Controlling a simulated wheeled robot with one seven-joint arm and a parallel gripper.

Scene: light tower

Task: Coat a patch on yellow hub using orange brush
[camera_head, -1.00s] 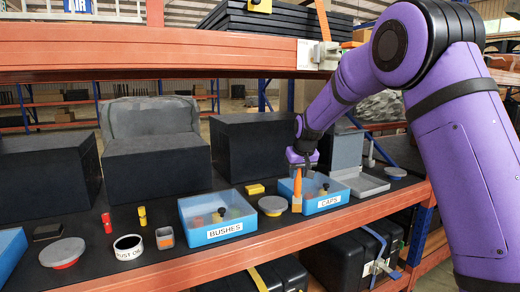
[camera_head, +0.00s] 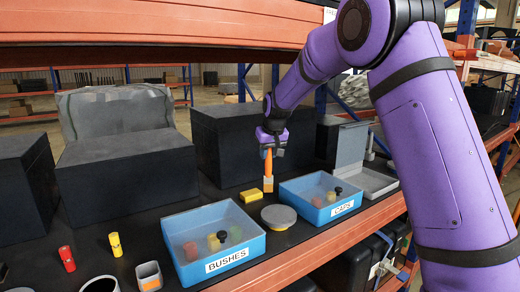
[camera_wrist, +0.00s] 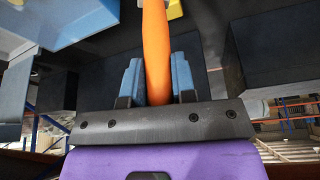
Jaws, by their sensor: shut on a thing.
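My gripper (camera_head: 270,148) is shut on the orange brush (camera_head: 268,162) and holds it upright, bristle end down. In the wrist view, the blue fingers (camera_wrist: 158,88) close on the orange handle (camera_wrist: 156,45). The brush's lower end appears just right of a low yellow block (camera_head: 249,196) on the shelf; contact cannot be told. A yellow upright piece (camera_head: 115,244) stands further left. I cannot tell for sure which yellow thing is the hub. Part of a yellow thing (camera_wrist: 175,9) shows at the wrist view's top edge.
A grey disc (camera_head: 279,217) lies before the brush. Blue bins marked BUSHES (camera_head: 225,263) and CAPS (camera_head: 343,208) flank it. Black boxes (camera_head: 225,140) stand behind.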

